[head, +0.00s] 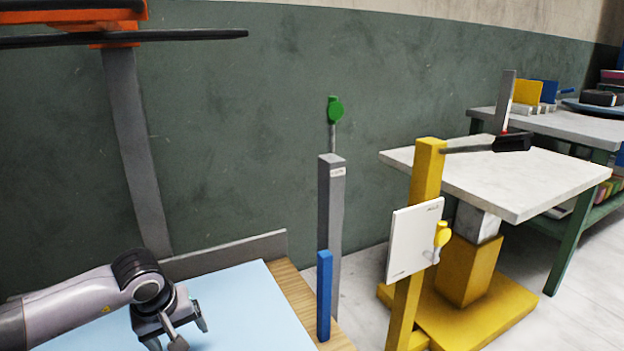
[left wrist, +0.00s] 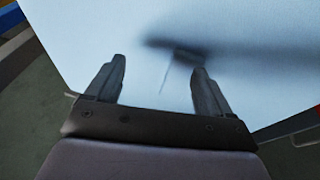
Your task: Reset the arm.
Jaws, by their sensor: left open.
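My left arm comes in from the lower left in the head view. Its gripper (head: 178,335) hangs over the light blue table surface (head: 240,300), low in the picture and partly cut off by the bottom edge. In the left wrist view the two fingers of my left gripper (left wrist: 157,85) stand apart with nothing between them. The pale blue surface (left wrist: 90,35) lies beyond the fingertips, with a dark blurred shadow on it. My right gripper is in neither view.
A grey post (head: 330,210) with a green knob (head: 335,109) stands right of the blue surface, near a short blue post (head: 324,295). Farther right is a yellow stand (head: 427,180) with a white panel (head: 413,240). A white-topped table (head: 500,180) stands behind it.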

